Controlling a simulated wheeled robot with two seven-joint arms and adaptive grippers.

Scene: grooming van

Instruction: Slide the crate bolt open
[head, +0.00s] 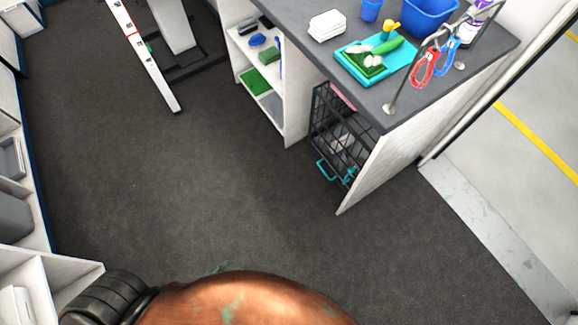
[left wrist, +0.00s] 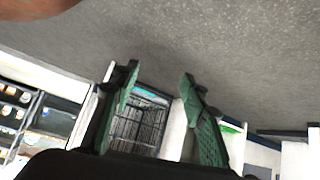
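The crate (head: 335,125) is a black wire cage in the open bay under the grey counter. A teal bolt or handle (head: 324,171) shows low at its barred door, with another teal part (head: 350,176) beside it; which is the bolt I cannot tell. In the left wrist view, which appears upside down, the crate (left wrist: 137,128) lies beyond my left gripper (left wrist: 158,82). Its green-padded fingers are spread apart with nothing between them. A copper-coloured rounded form hides most of my left gripper in the head view. My right gripper is not in view.
Grey floor lies clear in front of the crate. The counter (head: 300,50) holds a teal tray (head: 350,72), a blue bin (head: 430,15) and a metal rail with red and blue loops. Open shelves (head: 293,125) stand left of the crate, and a white end panel (head: 400,150) right.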

